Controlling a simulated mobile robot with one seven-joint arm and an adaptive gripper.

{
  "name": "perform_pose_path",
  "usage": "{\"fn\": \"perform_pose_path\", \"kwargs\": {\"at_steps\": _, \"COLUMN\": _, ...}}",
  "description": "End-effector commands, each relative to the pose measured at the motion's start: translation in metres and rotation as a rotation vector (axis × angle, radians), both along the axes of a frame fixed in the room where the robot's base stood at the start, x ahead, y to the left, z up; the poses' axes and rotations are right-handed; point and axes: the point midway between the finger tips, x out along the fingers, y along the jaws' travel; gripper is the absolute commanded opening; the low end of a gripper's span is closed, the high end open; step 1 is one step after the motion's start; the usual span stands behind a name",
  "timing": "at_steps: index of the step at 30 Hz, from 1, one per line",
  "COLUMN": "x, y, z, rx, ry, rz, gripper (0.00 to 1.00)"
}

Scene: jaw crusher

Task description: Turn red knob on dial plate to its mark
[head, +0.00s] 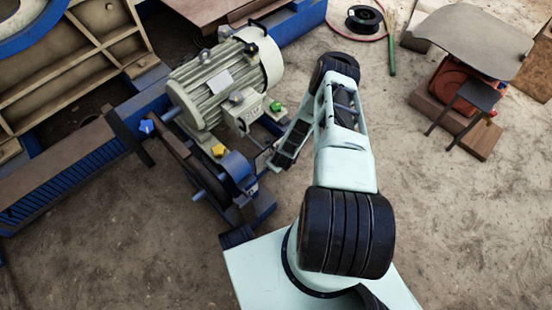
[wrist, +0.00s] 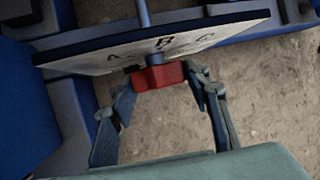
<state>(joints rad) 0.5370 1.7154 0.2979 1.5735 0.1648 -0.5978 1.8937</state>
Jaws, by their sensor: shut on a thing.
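In the wrist view, the red knob (wrist: 158,76) sits at the lower edge of the dial plate (wrist: 95,60), below a printed letter B. The plate is pale, seen at a steep slant, with an A to the left and what looks like a C to the right. My gripper (wrist: 160,78) has one finger on each side of the knob and is shut on it. The knob's pointer cannot be made out clearly. In the head view, my gripper (head: 268,160) is beside the motor's base; the knob is hidden there.
A grey-green motor (head: 225,80) with a green button and yellow and blue knobs nearby stands close to my gripper. A dark belt wheel (head: 200,170) and blue frame lie to the left. A stool (head: 470,100) stands at the right. The ground at lower right is bare.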

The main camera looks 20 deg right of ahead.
Motion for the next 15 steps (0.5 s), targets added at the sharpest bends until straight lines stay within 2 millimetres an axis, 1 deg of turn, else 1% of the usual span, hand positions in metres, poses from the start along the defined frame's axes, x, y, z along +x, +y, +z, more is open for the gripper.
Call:
{"fn": "perform_pose_path", "kwargs": {"at_steps": 6, "x": -0.0016, "y": 0.0028, "z": -0.0015, "rx": -0.122, "ry": -0.049, "rz": 0.002, "gripper": 0.2}}
{"fn": "perform_pose_path", "kwargs": {"at_steps": 15, "x": -0.0012, "y": 0.0023, "z": -0.0015, "rx": -0.208, "ry": -0.085, "rz": 0.001, "gripper": 0.2}}
